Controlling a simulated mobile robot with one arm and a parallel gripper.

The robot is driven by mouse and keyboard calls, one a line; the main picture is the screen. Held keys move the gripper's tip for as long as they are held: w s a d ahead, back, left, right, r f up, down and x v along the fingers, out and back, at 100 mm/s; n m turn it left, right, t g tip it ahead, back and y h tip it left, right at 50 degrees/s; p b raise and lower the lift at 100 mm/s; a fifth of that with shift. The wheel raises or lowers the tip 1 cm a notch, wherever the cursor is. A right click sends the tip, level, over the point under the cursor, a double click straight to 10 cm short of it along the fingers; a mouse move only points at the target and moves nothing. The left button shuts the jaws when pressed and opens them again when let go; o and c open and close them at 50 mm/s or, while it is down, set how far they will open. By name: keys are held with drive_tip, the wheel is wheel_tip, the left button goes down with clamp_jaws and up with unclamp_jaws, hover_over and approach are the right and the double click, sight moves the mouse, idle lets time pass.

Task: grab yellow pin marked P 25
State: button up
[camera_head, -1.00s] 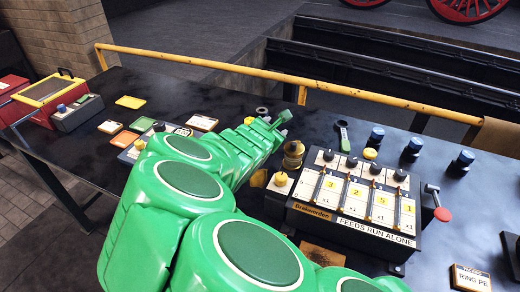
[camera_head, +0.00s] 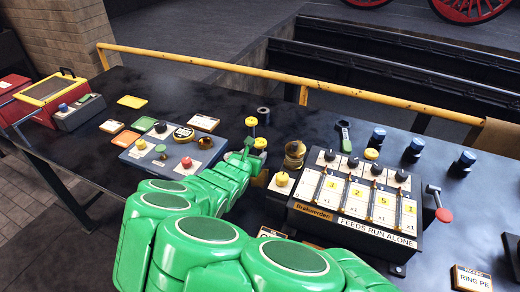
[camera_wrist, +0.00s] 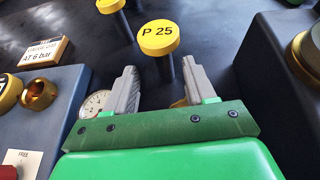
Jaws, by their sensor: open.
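The yellow pin marked P 25 (camera_wrist: 158,37) stands upright on the dark bench in the wrist view, its round yellow head on a dark stem. It also shows in the head view (camera_head: 260,143), just beyond my gripper (camera_head: 246,154). In the wrist view my gripper (camera_wrist: 159,68) is open and empty. Its two grey fingers point toward the pin, one to each side of the stem's lower part in the picture. I cannot tell whether the stem is between them. A second yellow pin (camera_head: 251,122) stands behind, partly cut off in the wrist view (camera_wrist: 110,5).
A blue-grey panel (camera_head: 142,168) with knobs and a gauge lies left of my gripper. A dark counter box (camera_head: 362,228) and a brass fitting (camera_head: 294,155) stand to the right. A yellow rail (camera_head: 200,60) runs along the bench's back edge.

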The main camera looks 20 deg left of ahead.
sight(259, 152)
drive_tip(key=shift+d+x, duration=0.15)
drive_tip(key=shift+x, duration=1.65)
drive_tip(key=shift+d+x, duration=0.15)
drive_tip(key=shift+x, duration=1.65)
drive_tip(key=shift+f, duration=0.1)
drive_tip(key=shift+a, duration=0.1)
clamp_jaws()
